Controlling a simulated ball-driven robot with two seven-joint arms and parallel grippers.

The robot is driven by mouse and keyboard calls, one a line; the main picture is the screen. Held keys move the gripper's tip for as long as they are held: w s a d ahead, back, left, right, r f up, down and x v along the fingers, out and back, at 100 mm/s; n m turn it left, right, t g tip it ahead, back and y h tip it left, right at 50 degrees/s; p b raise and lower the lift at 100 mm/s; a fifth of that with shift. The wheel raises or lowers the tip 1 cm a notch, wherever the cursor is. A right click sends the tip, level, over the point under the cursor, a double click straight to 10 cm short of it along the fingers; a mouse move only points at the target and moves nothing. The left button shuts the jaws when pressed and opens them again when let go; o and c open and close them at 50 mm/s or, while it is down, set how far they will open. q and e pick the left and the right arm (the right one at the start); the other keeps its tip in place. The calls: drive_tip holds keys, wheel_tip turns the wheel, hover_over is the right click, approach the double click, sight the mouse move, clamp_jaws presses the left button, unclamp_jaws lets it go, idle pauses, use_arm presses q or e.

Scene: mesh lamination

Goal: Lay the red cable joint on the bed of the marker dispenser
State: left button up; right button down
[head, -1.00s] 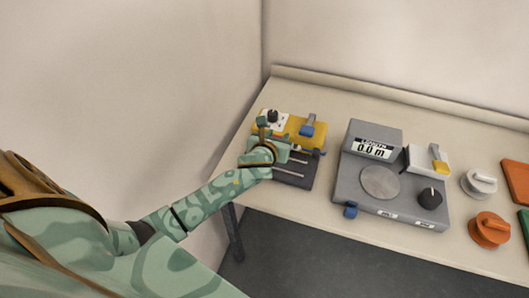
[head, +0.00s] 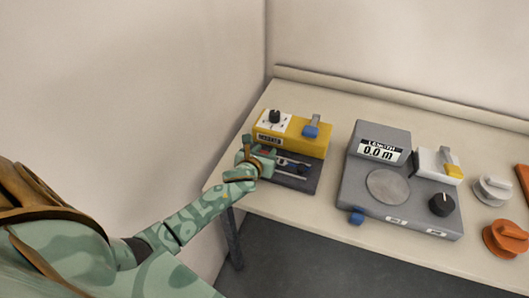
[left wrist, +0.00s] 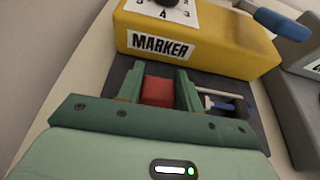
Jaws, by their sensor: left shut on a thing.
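The marker dispenser (head: 300,139) is a yellow box with a white dial panel and a blue lever. Its dark grey bed (head: 295,184) lies along its front. In the left wrist view the dispenser (left wrist: 205,42) carries a MARKER label. My left gripper (head: 262,156) is over the left part of the bed. In the left wrist view the gripper (left wrist: 158,92) is shut on the red cable joint (left wrist: 158,91), a red block between its green fingers. I cannot tell whether the joint touches the bed. My right gripper is not in view.
Metal rods (head: 291,162) lie over the bed, right of my gripper. A grey length meter (head: 351,190) reading 0.0 m stands to the right. White (head: 491,188) and orange (head: 505,238) knobbed pieces stand farther right. The table's left edge is close to the dispenser.

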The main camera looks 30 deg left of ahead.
use_arm(q)
drive_tip(key=o, duration=1)
drive_tip(key=shift+f, duration=0.1)
drive_tip(key=shift+c, duration=0.2)
drive_tip(key=shift+o, duration=0.4)
drive_tip(key=shift+r, duration=0.2)
drive_tip(key=p+v, duration=0.8)
drive_tip(key=v, duration=0.4)
drive_tip(key=shift+f, duration=0.15)
